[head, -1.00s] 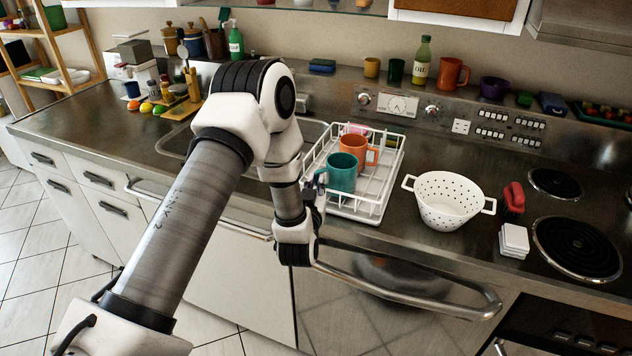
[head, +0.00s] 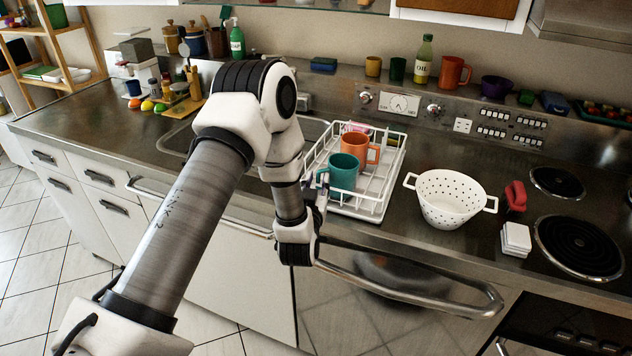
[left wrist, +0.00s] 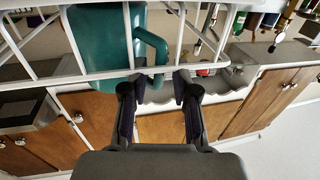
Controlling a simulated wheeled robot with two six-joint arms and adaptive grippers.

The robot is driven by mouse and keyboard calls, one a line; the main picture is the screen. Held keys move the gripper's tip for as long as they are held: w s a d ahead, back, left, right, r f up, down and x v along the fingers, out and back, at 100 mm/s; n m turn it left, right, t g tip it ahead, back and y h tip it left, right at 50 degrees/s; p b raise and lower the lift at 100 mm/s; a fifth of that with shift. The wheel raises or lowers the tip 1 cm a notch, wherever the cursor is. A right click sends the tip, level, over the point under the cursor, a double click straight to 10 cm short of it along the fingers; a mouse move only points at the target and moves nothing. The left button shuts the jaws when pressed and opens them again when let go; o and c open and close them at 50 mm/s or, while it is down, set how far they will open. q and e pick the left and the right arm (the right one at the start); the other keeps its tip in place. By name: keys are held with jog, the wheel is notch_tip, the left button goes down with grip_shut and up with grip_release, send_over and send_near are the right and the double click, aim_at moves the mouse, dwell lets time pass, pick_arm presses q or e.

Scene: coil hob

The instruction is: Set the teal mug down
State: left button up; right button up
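The teal mug (head: 344,173) stands upright in the white wire dish rack (head: 376,209), in front of an orange mug (head: 358,146). Its handle points left, toward my left arm. In the left wrist view the teal mug (left wrist: 101,38) shows behind the rack's wires, with its handle on the right. My left gripper (left wrist: 156,82) is open, its two fingers apart with nothing between them. It is just short of the mug's handle, at the rack's near left side (head: 319,198). My right gripper is not in view.
A white colander (head: 449,201) stands right of the rack. A red object (head: 515,196), white stacked pieces (head: 516,239) and coil burners (head: 578,246) lie farther right. A sink (head: 185,141) is on the left. A steel handle bar (head: 410,292) runs below the counter front.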

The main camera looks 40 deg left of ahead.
pick_arm(q)
jog(key=shift+f, duration=0.2)
jog(key=shift+r+p, duration=0.3)
jog(key=shift+d+r+p, duration=0.1)
jog(key=shift+r+p, duration=0.4)
jog(key=shift+r, duration=0.05)
jog(key=shift+s+d+f+b, duration=0.4)
jog(key=shift+s+f+b, duration=0.2)
jog(key=shift+s+b, duration=0.15)
jog(key=b+v, duration=0.2)
jog(key=v, duration=0.8)
jog(key=s+d+f+m+g+h, duration=0.15)
jog(key=s+f+g, duration=0.25)
jog(key=f, duration=0.4)
jog(key=s+d+f+m+g+h, duration=0.1)
jog(key=s+d+f+g+h, duration=0.25)
jog(key=f, duration=0.45)
jog(key=s+d+f+m+g+h, duration=0.1)
jog(key=s+d+f+g+h, duration=0.15)
jog(key=s+f, duration=0.4)
jog(key=s+d+f+g, duration=0.1)
jog(key=s+f+g, duration=0.2)
jog(key=s, duration=0.2)
jog(key=s+d+f+m+g, duration=0.1)
jog(key=s+d+f+g, duration=0.1)
jog(key=s, duration=0.3)
jog(key=shift+s+f+g+h, duration=0.25)
jog(key=shift+f+g+h, duration=0.1)
jog(key=shift+f+g, duration=0.35)
